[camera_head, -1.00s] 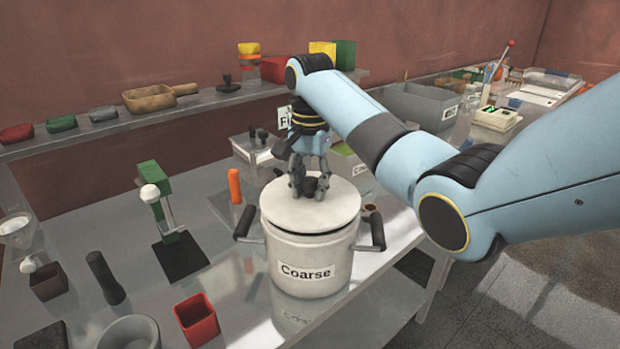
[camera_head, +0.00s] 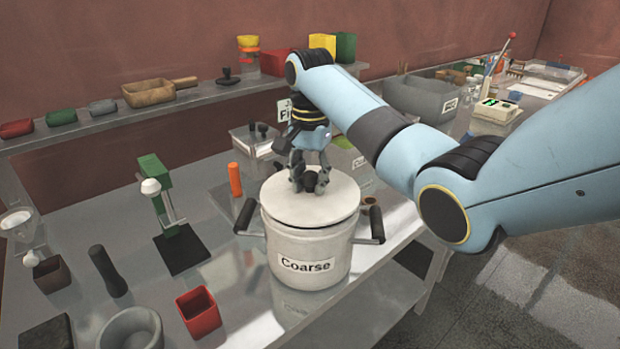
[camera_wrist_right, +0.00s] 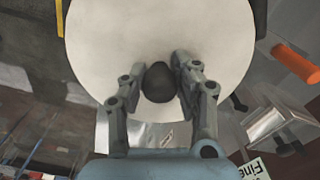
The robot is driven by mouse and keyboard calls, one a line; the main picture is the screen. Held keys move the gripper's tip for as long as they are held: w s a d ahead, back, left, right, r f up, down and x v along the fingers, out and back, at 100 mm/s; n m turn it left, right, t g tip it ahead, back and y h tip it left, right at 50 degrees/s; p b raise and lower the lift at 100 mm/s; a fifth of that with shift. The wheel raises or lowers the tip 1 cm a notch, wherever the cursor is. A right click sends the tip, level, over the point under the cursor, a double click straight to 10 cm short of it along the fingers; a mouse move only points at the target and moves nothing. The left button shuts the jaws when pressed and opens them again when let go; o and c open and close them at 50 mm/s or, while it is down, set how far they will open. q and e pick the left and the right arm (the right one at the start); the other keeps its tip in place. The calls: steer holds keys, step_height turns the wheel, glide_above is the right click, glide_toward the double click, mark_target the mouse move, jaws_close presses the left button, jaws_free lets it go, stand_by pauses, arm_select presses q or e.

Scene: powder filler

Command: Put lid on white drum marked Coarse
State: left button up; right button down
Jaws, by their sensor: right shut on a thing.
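The white drum (camera_head: 309,250) marked Coarse stands upright on the metal table, with a black handle on each side. Its white round lid (camera_head: 325,208) with a black knob (camera_head: 310,181) is over the drum's mouth. I cannot tell whether the lid is fully seated. My right gripper (camera_head: 310,184) comes down from above and is shut on the knob. In the right wrist view the fingers (camera_wrist_right: 158,80) stand on both sides of the dark knob, with the lid (camera_wrist_right: 155,25) beneath. My left gripper is not in view.
An orange cylinder (camera_head: 235,179) and a green stand (camera_head: 158,184) are left of the drum. A red square cup (camera_head: 198,312) and a grey bowl (camera_head: 131,329) are at the front. A grey bin (camera_head: 418,98) stands behind right. A shelf (camera_head: 110,125) runs along the back.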

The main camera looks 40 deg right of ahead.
steer(key=shift+f, duration=0.25)
stand_by(0.4)
steer(key=shift+s+f, duration=0.2)
steer(key=shift+f, duration=0.15)
steer(key=c, duration=0.9)
jaws_free()
steer(key=shift+w, duration=0.1)
